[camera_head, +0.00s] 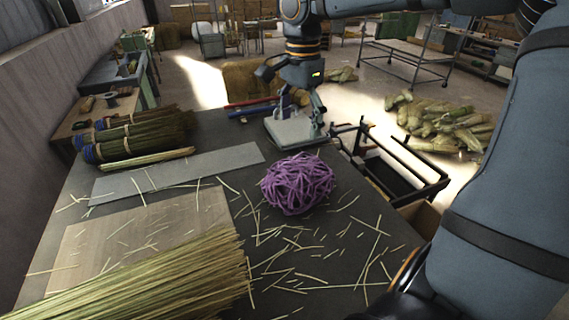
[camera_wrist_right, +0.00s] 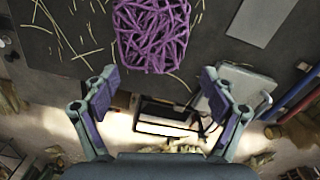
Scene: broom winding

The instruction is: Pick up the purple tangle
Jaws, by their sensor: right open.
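The purple tangle (camera_head: 298,183) is a rounded ball of purple strands resting on the dark tabletop (camera_head: 340,255), right of the middle. In the right wrist view the tangle (camera_wrist_right: 152,38) is at the top centre, beyond the fingertips. My right gripper (camera_head: 300,103) is at the far side of the table, beyond the tangle and apart from it. In the right wrist view, my right gripper (camera_wrist_right: 160,82) has its fingers spread wide with nothing between them. My left gripper is not in view.
A pale flat-topped device (camera_head: 296,131) stands behind the tangle, near my right gripper. A black metal frame (camera_head: 400,165) is at the table's right edge. A grey plate (camera_head: 180,172), a wooden board (camera_head: 150,235) and straw bundles (camera_head: 150,285) lie left. Loose straws surround the tangle.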

